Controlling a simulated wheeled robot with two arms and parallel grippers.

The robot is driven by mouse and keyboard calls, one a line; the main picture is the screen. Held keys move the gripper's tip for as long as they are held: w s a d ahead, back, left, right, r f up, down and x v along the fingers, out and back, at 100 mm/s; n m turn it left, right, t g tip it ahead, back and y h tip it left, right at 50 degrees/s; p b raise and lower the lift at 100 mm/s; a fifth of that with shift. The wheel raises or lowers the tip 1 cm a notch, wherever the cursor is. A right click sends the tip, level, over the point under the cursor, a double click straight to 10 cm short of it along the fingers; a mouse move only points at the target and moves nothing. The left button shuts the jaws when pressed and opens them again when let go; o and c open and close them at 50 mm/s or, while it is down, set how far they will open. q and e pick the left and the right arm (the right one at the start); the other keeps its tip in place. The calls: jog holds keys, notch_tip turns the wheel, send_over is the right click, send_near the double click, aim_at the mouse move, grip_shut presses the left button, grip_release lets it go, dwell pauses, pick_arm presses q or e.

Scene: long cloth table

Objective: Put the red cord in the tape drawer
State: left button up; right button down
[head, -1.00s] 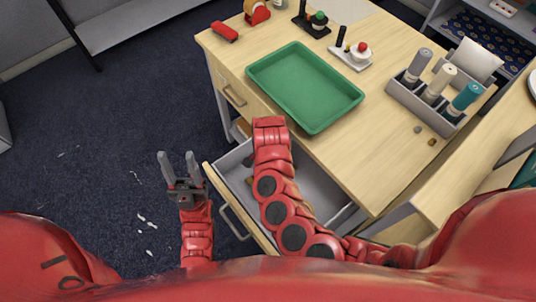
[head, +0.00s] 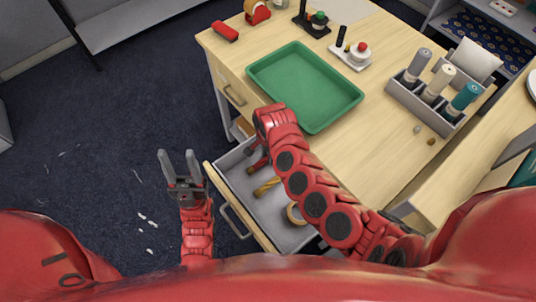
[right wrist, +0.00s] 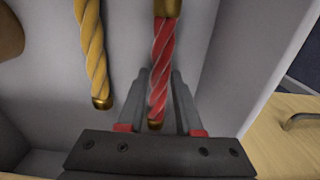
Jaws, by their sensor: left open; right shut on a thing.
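The red cord (right wrist: 160,70) is a twisted red length with brass ends. It stands between the fingers of my right gripper (right wrist: 160,85), which is shut on it. In the head view that gripper is over the far end of the open drawer (head: 232,157), its fingertips mostly hidden by my arm. The drawer has grey inside walls and a wooden front. The cord appears inside or just above the drawer; contact with its floor cannot be told. My left gripper (head: 181,158) is open and empty, left of the drawer above the floor.
A yellow cord (head: 266,187) and a tan tape roll (head: 295,214) lie in the drawer. The yellow cord (right wrist: 91,55) is beside the red one. A green tray (head: 305,85) stands on the desk above. A closed drawer (head: 232,88) is further back.

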jog(key=shift+f, duration=0.2)
jog(key=c, duration=0.6)
grip_release()
jog(key=shift+r, duration=0.15)
jog(key=shift+r, duration=0.2)
notch_tip(320, 180, up, 12)
jog(key=shift+f+b, duration=0.1)
jog(key=shift+b, duration=0.7)
jog(key=shift+s+f, duration=0.1)
